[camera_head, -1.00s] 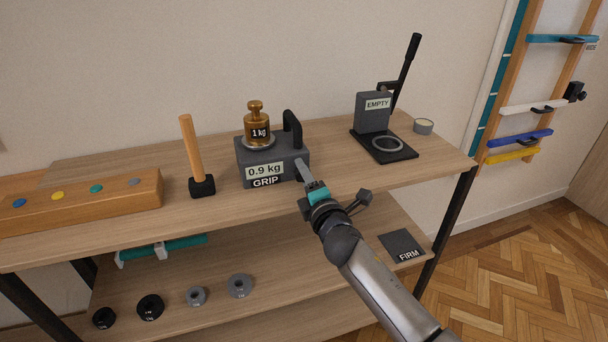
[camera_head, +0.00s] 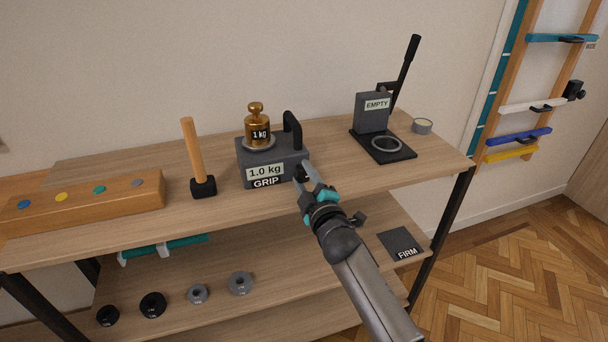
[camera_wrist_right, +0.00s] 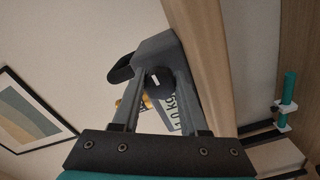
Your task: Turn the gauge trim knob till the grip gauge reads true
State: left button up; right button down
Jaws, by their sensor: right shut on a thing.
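The grip gauge (camera_head: 285,160) is a dark grey box with a black handle on the wooden shelf. Its display (camera_head: 264,171) reads 1.0 kg above a GRIP label. A brass weight (camera_head: 257,131) marked 1 kg stands upright on its top plate. My right gripper (camera_head: 307,180) is at the gauge's right front side, shut on the dark trim knob (camera_head: 301,172), which its fingers mostly hide. My left gripper is not in view.
A mallet (camera_head: 194,155) stands left of the gauge, beside a wooden block (camera_head: 85,206) with coloured dots. The lower shelf holds several discs and a FIRM pad (camera_head: 401,243).

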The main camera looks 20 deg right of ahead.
dwell(0.3)
jog(key=shift+c, duration=2.2)
grip_release()
jog(key=shift+s+f, duration=0.1)
jog(key=shift+f, duration=0.05)
